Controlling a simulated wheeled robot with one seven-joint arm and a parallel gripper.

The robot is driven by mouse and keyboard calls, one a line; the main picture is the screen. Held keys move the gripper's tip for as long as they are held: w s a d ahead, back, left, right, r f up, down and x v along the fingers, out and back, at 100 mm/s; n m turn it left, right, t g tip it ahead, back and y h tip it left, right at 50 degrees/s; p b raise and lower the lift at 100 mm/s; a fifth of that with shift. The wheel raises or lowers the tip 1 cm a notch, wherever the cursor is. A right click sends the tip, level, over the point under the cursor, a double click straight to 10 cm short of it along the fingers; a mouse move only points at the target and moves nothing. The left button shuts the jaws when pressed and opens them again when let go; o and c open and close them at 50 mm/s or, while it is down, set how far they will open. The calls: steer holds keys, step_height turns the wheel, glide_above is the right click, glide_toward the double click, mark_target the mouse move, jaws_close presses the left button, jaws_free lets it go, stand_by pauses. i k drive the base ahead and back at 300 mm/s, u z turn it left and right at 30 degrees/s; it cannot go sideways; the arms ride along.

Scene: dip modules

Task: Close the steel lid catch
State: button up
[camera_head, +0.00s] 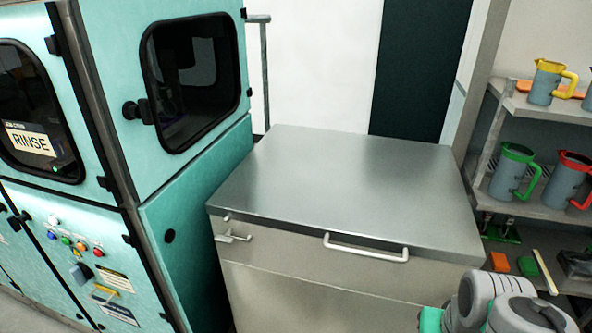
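A steel chest with a flat lid (345,185) stands in the middle. The lid lies flat on the chest. The steel lid catch (233,237) is a small pale lever on the upper left of the chest's front face. A small tab (228,217) sits just above it at the lid's edge. The lever appears to stick out from the face, apart from the tab, but it is too small to tell for sure. My arm's grey and green links show at the bottom right, well to the right of the catch. My gripper is not in view.
A white bar handle (366,248) is on the chest's front right. A teal cabinet (190,220) marked RINSE stands close on the left, with knobs and buttons. Shelves with jugs (513,172) and small items are on the right. The space above the lid is clear.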

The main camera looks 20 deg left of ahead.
mark_target(228, 239)
steer(key=u, duration=1.5)
steer(key=k, duration=0.5)
steer(key=u, duration=0.55)
steer(key=i, duration=0.9)
steer(key=u, duration=0.8)
